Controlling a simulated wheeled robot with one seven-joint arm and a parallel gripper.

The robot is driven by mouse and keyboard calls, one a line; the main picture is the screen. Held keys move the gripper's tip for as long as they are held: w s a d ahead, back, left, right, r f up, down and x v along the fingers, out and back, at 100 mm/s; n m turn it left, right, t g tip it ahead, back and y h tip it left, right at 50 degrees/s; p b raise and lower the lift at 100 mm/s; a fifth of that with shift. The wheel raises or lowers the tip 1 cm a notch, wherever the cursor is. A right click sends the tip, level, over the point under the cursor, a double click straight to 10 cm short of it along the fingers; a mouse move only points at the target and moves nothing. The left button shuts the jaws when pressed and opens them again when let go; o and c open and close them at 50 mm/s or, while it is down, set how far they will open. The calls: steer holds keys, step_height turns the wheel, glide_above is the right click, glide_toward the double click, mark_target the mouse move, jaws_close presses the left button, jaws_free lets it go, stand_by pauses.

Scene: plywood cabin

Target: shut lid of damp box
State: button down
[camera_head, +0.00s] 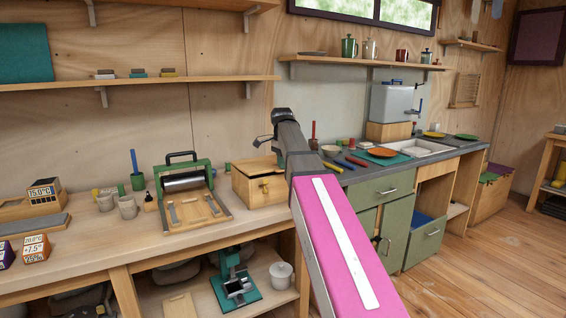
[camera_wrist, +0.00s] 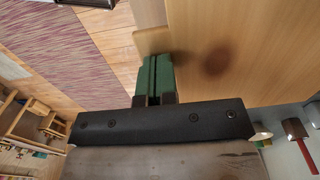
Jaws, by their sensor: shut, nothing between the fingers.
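The damp box appears to be the pale wooden box (camera_head: 262,190) with a brassy catch on its front, on the bench left of my arm. My wrist partly covers its right side. Its top looks closed or nearly closed, but I cannot tell if a gap is left.
A green-framed press (camera_head: 187,185) stands left of the box. A shelf (camera_head: 130,83) runs along the wall above.

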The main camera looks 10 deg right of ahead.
steer(key=shift+s+f+t+y, duration=0.2)
steer(key=shift+f+t, duration=0.4)
steer(key=shift+s+f+t+y, duration=0.15)
steer(key=shift+f+t+y, duration=0.05)
steer(key=shift+f+t, duration=0.4)
